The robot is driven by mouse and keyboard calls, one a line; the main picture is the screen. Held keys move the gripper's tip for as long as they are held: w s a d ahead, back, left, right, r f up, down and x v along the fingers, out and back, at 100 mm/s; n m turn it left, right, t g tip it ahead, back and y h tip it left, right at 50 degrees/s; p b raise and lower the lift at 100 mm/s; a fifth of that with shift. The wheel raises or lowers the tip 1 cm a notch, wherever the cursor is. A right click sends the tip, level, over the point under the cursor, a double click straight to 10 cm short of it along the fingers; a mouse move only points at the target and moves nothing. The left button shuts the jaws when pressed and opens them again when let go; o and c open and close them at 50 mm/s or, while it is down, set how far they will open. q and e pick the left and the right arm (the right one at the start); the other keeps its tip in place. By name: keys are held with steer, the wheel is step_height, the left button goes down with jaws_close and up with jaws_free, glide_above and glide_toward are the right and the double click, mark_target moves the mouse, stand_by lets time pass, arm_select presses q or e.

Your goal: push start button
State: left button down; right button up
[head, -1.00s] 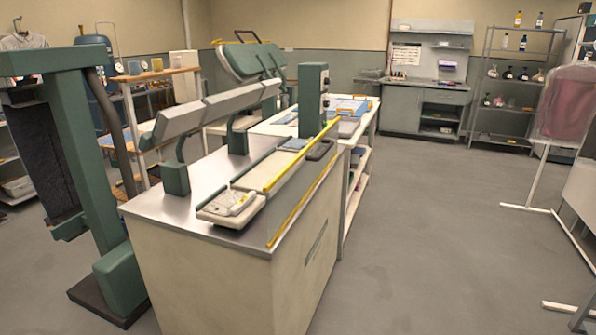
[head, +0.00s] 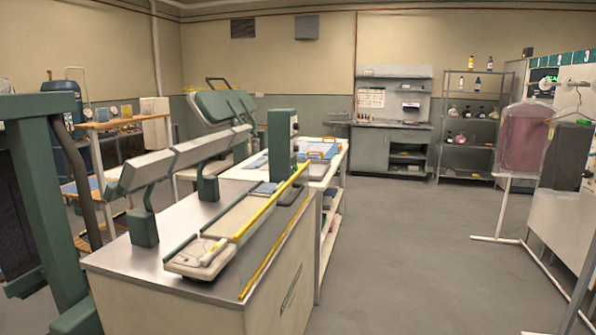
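A dark green upright control box (head: 282,138) stands at the far end of the steel-topped counter (head: 165,230). Small round controls (head: 294,130) show on its right side, too small to tell which, if any, is a start button. I cannot make out a start button there either. Neither of my grippers is in this view.
A yellow rail runs along the counter (head: 255,215). A green post machine (head: 40,190) stands at the left. A bagged pink garment (head: 525,135) hangs on a white rail stand (head: 505,200) at the right. The grey floor between the counter and the stand is clear.

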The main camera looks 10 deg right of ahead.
jaws_close()
stand_by(1.0)
